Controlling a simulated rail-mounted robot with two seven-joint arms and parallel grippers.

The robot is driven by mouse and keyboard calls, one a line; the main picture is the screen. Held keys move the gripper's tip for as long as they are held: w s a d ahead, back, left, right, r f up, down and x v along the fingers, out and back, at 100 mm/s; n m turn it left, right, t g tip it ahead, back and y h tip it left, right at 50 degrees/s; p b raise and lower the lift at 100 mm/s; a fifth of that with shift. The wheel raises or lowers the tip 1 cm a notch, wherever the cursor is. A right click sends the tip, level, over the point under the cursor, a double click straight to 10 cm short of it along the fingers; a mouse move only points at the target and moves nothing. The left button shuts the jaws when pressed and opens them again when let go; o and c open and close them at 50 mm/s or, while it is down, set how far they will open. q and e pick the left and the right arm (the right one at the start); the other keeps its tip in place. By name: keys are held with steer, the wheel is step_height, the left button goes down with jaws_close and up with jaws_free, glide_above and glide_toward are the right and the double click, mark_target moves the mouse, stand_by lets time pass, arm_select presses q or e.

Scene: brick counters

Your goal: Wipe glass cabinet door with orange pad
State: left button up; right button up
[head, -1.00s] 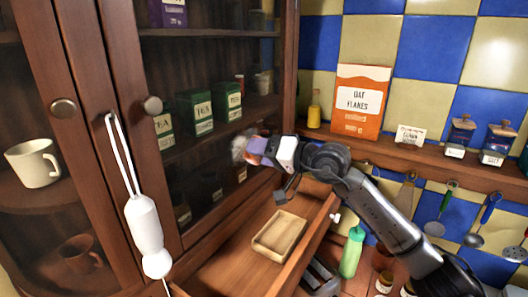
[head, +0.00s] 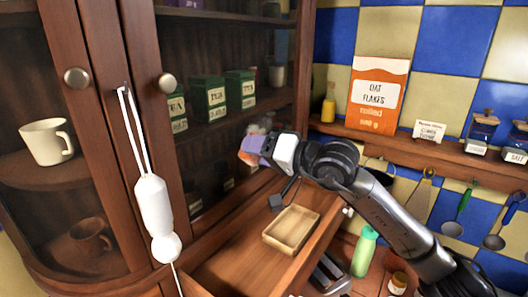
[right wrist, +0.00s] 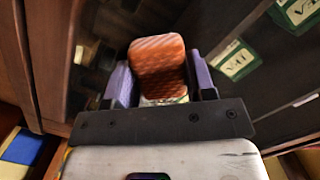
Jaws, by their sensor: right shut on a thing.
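The orange pad (head: 248,158) is held between the purple fingers of my right gripper (head: 257,148), which is shut on it. In the right wrist view the pad (right wrist: 158,68) stands out between the two fingers, facing dark glass. The glass cabinet door (head: 225,50) is the right one, with a round metal knob, and it is closed. A whitish smudge (head: 258,129) shows on the glass just above the pad; its lower part may be hidden. The pad is at or very near the glass; I cannot tell whether it touches. My left gripper is not in view.
An open drawer (head: 225,262) with a wooden tray (head: 270,238) lies below my right gripper. A shelf (head: 420,150) with an oat flakes box (head: 378,95) and jars is at right. A green bottle (head: 365,250) stands below.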

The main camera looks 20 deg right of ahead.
mark_target(272, 129)
steer(key=shift+s+a+r, duration=0.3)
steer(key=shift+a+r, duration=0.3)
steer(key=shift+r, duration=0.15)
steer(key=shift+w+d+p, duration=0.25)
steer(key=shift+w+d, duration=0.2)
steer(key=shift+d, duration=0.3)
steer(key=shift+w+d+p, duration=0.25)
steer(key=shift+w+d, duration=0.2)
steer(key=shift+d, duration=0.25)
steer(key=shift+w+d+r+p, duration=0.1)
steer(key=shift+w+d+p, duration=0.1)
steer(key=shift+w+d, duration=0.55)
steer(key=shift+w+d+f+p, duration=0.1)
steer(key=shift+w+d+p, duration=0.25)
steer(key=shift+d, duration=0.7)
steer(key=shift+w+d+r+p, duration=0.1)
steer(key=shift+w+d, duration=0.55)
steer(key=shift+d, duration=0.25)
steer(key=shift+w+d, duration=0.4)
steer(key=shift+d, duration=0.15)
steer(key=shift+d, duration=0.1)
